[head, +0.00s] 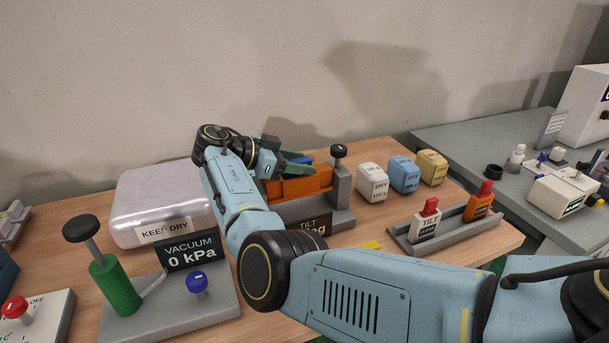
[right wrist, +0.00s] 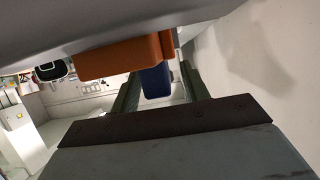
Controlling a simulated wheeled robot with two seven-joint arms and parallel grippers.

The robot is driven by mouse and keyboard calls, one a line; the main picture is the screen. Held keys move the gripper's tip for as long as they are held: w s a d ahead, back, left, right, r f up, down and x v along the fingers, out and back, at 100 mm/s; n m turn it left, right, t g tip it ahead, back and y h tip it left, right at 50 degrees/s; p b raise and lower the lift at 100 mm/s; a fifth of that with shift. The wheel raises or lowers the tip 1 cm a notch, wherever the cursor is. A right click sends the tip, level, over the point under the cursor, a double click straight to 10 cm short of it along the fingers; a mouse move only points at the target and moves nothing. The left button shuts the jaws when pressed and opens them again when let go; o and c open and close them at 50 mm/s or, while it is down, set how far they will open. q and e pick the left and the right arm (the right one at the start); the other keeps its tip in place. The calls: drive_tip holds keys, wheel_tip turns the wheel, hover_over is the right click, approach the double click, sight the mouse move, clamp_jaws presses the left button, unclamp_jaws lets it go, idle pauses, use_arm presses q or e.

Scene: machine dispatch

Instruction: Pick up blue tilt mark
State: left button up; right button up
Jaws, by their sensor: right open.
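The blue tilt mark appears to be the small blue piece (head: 299,159) at the top of the orange block (head: 298,185), mostly hidden behind my right gripper. In the right wrist view, a dark blue block (right wrist: 155,82) shows beside the orange block (right wrist: 125,57). My right gripper (head: 297,158) is over the back of the orange block. Its two dark green fingers are apart, and the blue block shows between them in the wrist view. I cannot tell whether they touch it. My left gripper is not in view.
The orange block sits in a grey stand (head: 343,190) with a black knob, behind a TILT sign (head: 316,225). White, blue and yellow DRY blocks (head: 403,174) stand to the right. A grey rack (head: 449,231) holds two red-topped pieces. A vacuum station (head: 170,310) stands front left.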

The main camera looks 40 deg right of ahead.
drive_tip(key=shift+c, duration=0.3)
clamp_jaws()
drive_tip(key=shift+r, duration=0.2)
